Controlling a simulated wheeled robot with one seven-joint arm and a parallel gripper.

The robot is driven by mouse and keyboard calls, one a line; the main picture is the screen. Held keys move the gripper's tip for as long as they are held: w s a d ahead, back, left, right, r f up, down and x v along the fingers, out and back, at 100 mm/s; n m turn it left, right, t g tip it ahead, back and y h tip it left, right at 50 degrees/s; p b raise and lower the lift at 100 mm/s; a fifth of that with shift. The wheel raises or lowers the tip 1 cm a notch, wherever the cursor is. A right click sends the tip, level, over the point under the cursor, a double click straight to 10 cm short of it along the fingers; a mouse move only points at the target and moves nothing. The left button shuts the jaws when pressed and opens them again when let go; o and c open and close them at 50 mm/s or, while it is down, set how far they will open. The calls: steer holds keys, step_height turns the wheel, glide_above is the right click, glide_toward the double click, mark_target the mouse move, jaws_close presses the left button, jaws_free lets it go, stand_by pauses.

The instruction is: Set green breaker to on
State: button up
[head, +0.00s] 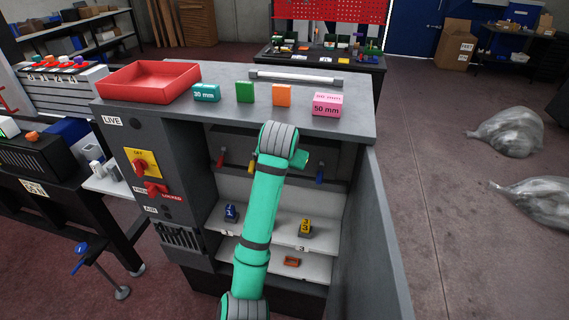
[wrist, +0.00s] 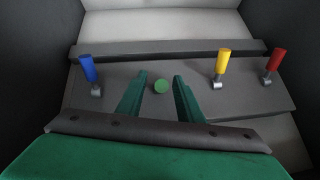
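The green breaker (wrist: 161,87) shows in the wrist view as a round green end facing the camera, on a grey panel. In the head view my arm hides it. The blue breaker (wrist: 87,69), yellow breaker (wrist: 222,62) and red breaker (wrist: 274,60) show their handles side-on, tilted toward the top of the wrist picture. My gripper (wrist: 160,77) is open, with one finger on each side of the green breaker in the picture and visible gaps to both. I cannot tell how far the tips are from it in depth.
The cabinet (head: 350,117) has side walls close around my arm. Numbered blocks, blue (head: 231,213) and yellow (head: 305,228), sit on shelves below. A red tray (head: 150,82) and several small blocks stand on top. A red switch handle (head: 157,189) is on the left front.

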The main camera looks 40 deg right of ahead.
steer(key=shift+r, duration=0.1)
steer(key=shift+s+a+r, duration=0.15)
steer(key=shift+a+r, duration=0.05)
steer(key=shift+r, duration=0.1)
steer(key=s+a+r, duration=0.1)
steer(key=s+a, duration=0.8)
steer(key=a, duration=0.1)
steer(key=shift+r, duration=0.25)
stand_by(0.4)
